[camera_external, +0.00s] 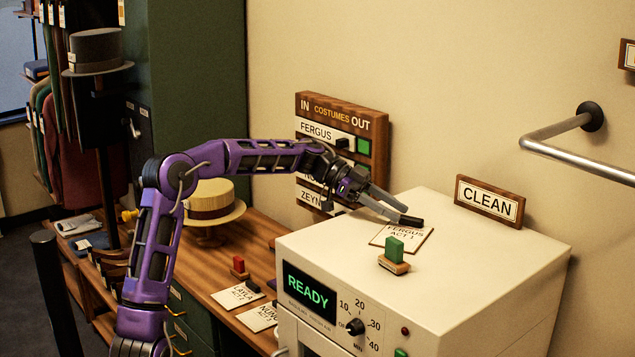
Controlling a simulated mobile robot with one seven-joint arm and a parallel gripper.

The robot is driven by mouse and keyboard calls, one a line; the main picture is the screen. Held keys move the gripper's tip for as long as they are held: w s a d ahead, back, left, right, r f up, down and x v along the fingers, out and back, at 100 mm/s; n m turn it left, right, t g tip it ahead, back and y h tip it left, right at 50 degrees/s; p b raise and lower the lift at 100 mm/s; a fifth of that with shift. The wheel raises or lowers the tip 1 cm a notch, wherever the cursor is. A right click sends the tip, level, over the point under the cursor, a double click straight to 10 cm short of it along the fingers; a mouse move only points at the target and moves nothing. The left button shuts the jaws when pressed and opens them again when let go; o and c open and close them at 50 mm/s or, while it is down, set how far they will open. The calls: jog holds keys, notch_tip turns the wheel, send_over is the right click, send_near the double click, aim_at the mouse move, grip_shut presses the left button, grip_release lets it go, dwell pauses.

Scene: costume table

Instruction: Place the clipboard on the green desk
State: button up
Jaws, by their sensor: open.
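I cannot make out a clear clipboard. A flat tan-edged card lettered FERGUS ACT 1 (402,238) lies on top of the white machine. My gripper (404,214) is open just above and at the back edge of that card, its fingers pointing right; I cannot tell whether they touch it. The desk (212,272) has a wooden top and green drawer fronts, left of the machine. Cards lettered LAYLA (238,294) and NUNO (258,317) lie on it.
A green block on a wooden base (394,253) stands beside the FERGUS card. A CLEAN sign (489,201) stands at the machine's back. A straw hat (210,202) is on the desk. A costumes board (341,111) is on the wall; a metal rail (560,130) juts out at right.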

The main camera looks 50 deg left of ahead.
jog(key=v, duration=1)
jog(key=shift+w, duration=0.1)
jog(key=shift+o, duration=0.5)
jog(key=shift+s+a+r, duration=0.15)
jog(key=shift+s+a, duration=0.05)
jog(key=shift+a, duration=0.15)
